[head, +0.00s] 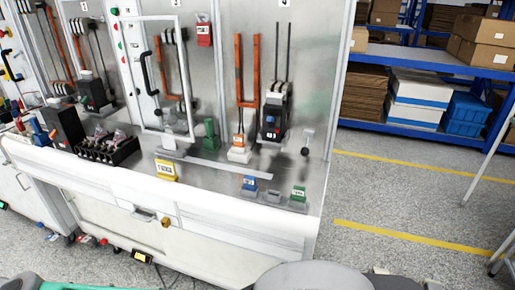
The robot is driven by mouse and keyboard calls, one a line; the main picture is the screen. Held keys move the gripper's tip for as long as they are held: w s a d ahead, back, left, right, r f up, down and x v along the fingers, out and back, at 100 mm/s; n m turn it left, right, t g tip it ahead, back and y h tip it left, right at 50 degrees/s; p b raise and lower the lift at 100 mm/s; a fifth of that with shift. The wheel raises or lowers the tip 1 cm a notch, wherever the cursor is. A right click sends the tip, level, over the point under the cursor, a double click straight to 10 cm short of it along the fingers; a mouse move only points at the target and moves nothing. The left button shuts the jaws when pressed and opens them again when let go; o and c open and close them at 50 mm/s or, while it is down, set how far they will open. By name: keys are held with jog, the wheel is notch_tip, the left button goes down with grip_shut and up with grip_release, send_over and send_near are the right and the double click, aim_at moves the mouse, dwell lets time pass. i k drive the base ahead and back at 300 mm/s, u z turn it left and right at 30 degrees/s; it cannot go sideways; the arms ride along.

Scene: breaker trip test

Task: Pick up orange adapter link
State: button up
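Several orange link-like parts show on the metal panel in the head view, and I cannot tell for sure which is the adapter link. The clearest is an orange two-pronged part (239,75) standing upright against the panel right of centre. Its lower end comes down to a white block with an orange top (239,149) on the bench ledge. Similar orange bars (163,80) stand farther left, partly behind an open clear door frame. My gripper is not in view.
A black breaker (272,122) stands right of the two-pronged part. A green block (210,134), a yellow labelled block (165,170) and small blue (249,183) and green (298,193) blocks sit on the ledge. Blue shelving (410,130) with boxes stands right; floor between is clear.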

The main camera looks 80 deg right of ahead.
aim_at(238, 139)
jog(key=z, duration=1.25)
